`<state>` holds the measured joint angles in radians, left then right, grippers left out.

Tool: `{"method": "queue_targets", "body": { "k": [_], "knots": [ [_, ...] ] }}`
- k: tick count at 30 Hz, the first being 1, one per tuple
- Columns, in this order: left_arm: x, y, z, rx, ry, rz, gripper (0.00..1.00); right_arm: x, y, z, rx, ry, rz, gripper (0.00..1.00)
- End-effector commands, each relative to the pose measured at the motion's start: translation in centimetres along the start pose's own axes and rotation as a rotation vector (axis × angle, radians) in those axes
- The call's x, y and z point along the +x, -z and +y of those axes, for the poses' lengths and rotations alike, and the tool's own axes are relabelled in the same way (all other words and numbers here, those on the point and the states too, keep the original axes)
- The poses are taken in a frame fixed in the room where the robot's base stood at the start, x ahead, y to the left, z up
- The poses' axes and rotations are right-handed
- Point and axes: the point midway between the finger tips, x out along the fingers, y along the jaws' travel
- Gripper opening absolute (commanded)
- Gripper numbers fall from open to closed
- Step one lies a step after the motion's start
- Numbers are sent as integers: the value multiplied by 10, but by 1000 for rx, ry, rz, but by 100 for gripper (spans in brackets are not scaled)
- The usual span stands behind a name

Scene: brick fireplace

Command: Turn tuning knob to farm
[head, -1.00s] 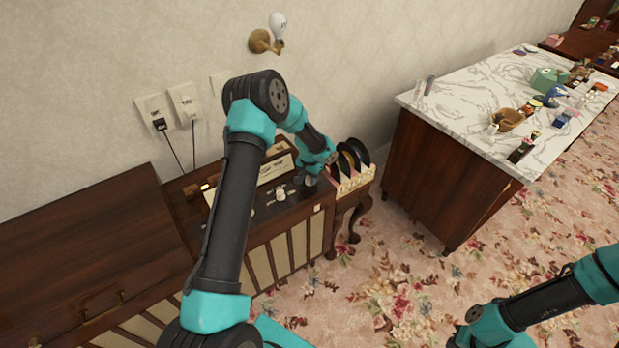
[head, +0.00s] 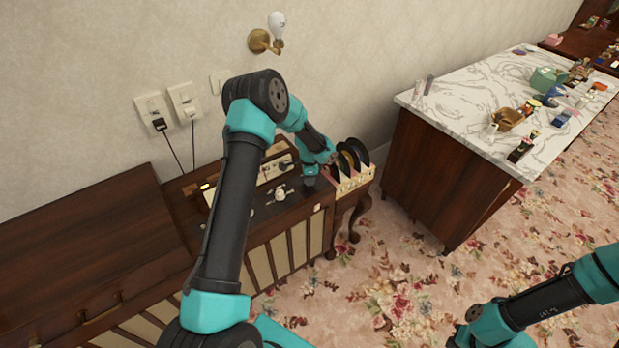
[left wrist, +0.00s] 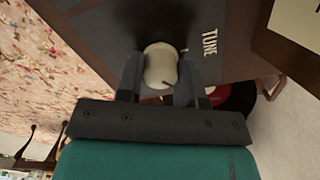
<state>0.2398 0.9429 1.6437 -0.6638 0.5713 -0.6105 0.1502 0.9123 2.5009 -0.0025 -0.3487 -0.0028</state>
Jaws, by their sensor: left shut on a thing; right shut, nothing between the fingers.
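The tuning knob (left wrist: 160,65) is pale and rounded with a small dark mark on its face. In the left wrist view it sits on a dark panel beside the printed word TUNE (left wrist: 210,42). My left gripper (left wrist: 160,78) is shut on the knob, one dark finger on each side. In the head view my left gripper (head: 311,178) is low over the right end of the radio cabinet's top (head: 258,217), and it hides the tuning knob there. Only part of my right arm shows at the lower right; its fingers are out of view.
Another pale knob (head: 281,194) is on the panel left of my left gripper. A rack of black records (head: 352,158) stands close on the right. Two wall outlets (head: 168,105) with cords are behind. A marble-topped cabinet (head: 460,95) stands farther right, with patterned carpet between.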

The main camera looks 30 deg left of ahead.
Motion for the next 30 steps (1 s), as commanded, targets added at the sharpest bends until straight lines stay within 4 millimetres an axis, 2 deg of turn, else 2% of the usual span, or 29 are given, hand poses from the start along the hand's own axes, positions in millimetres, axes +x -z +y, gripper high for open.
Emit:
{"method": "queue_targets", "body": {
  "k": [9, 20, 21, 28, 30],
  "knots": [
    [0, 0, 0, 92, 1, 1, 11, 0, 0, 0, 0, 0, 0, 0],
    [0, 0, 0, 97, 1, 1, 11, 0, 0, 0, 0, 0, 0, 0],
    [0, 0, 0, 97, 1, 1, 35, 0, 0, 0, 0, 0, 0, 0],
    [0, 0, 0, 96, 1, 0, 57, 0, 0, 0, 0, 0, 0, 0],
    [0, 0, 0, 96, 1, 0, 60, 0, 0, 0, 0, 0, 0, 0]
  ]
}}
